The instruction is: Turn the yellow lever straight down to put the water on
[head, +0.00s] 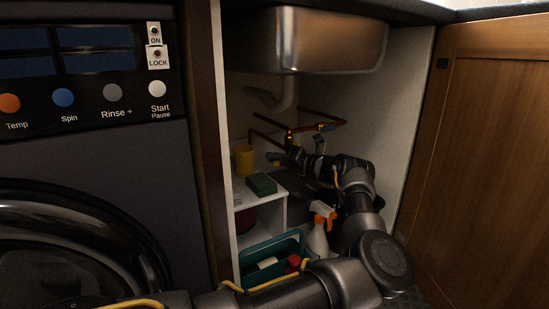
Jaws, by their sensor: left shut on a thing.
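The yellow lever (273,159) shows as a small yellowish patch at the tip of my left gripper, under the sink in the open cupboard. My left gripper (281,158) reaches in from the right and is shut on the lever. The fingers hide most of the lever, so I cannot tell its exact angle. My right gripper is not in view.
A metal sink (318,40) hangs above, with a drain pipe (288,93). A yellow cup (243,159) and green sponge (261,184) sit on a white shelf (246,203). A spray bottle (318,238) and teal caddy (246,277) stand below. The wooden door (485,150) is open at right.

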